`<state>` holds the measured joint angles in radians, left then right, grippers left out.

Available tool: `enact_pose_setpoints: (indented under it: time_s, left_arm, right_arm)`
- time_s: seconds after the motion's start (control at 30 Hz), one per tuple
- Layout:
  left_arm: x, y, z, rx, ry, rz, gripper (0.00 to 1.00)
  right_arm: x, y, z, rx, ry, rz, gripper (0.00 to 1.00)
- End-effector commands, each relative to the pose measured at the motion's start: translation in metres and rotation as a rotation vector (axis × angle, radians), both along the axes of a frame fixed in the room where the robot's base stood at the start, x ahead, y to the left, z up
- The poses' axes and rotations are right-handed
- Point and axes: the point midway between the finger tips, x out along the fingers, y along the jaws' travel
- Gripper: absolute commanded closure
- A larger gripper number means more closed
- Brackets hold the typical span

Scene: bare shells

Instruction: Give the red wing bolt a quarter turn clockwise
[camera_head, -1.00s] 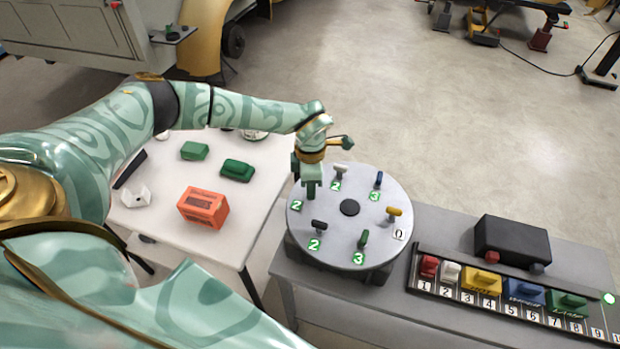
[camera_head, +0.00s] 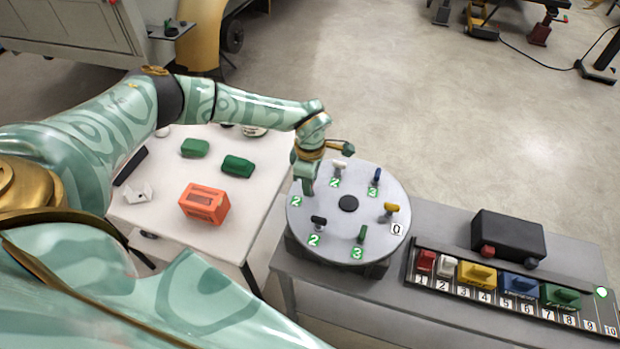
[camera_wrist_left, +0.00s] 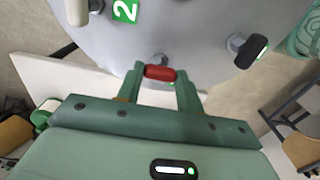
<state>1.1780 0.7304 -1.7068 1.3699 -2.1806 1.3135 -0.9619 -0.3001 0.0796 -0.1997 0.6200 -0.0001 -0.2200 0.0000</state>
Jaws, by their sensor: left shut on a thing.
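The red wing bolt (camera_wrist_left: 160,72) shows in the left wrist view at the edge of the round grey plate (camera_wrist_left: 190,30). My left gripper (camera_wrist_left: 161,78) is shut on it, with one green finger at each end of the red wing. In the head view my left gripper (camera_head: 308,188) is over the left side of the plate (camera_head: 349,235) and hides the red bolt. A green "2" label (camera_head: 296,201) lies beside it. My right gripper is not in view.
Other wing bolts stand around the plate: white (camera_head: 340,166), blue (camera_head: 376,176), yellow (camera_head: 391,210), green (camera_head: 362,234) and black (camera_head: 318,222). A numbered rack (camera_head: 500,290) of coloured pieces and a black box (camera_head: 508,235) are at right. A white table (camera_head: 165,225) is at left.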

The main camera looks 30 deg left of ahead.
Motion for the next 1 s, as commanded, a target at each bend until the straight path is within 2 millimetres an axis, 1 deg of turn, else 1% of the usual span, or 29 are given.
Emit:
enact_pose_setpoints:
  time_s: [0.13, 0.17, 0.2, 0.23, 0.5, 0.57, 0.63, 0.77, 1.0]
  left_arm:
    - [0.003, 0.000, 0.002, -0.001, -0.007, 0.001, 0.86]
    - [0.003, 0.000, 0.002, -0.001, -0.007, 0.001, 0.55]
    - [0.002, 0.000, 0.002, -0.001, -0.007, 0.001, 0.44]
    - [0.002, 0.000, 0.002, 0.000, -0.006, 0.001, 0.42]
    - [0.001, 0.000, 0.002, 0.000, -0.003, 0.001, 0.42]
    - [0.001, 0.000, 0.005, 0.000, -0.003, 0.001, 0.42]
    - [0.002, 0.000, 0.013, 0.000, -0.004, 0.001, 0.42]
    - [0.002, 0.000, 0.041, -0.001, -0.007, 0.001, 0.42]
    - [0.002, 0.000, 0.107, -0.001, -0.009, 0.000, 0.42]
  right_arm:
    - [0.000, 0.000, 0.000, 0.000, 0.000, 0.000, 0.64]
    - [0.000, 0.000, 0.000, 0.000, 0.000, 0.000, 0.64]
    - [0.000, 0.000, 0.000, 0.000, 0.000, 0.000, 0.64]
    - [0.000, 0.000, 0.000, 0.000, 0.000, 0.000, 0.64]
    - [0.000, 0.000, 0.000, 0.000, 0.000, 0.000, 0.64]
    - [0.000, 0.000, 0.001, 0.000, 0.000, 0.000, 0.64]
    - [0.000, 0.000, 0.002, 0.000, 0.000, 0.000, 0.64]
    - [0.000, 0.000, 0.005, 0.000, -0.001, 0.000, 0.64]
    - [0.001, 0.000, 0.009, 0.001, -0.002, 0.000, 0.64]
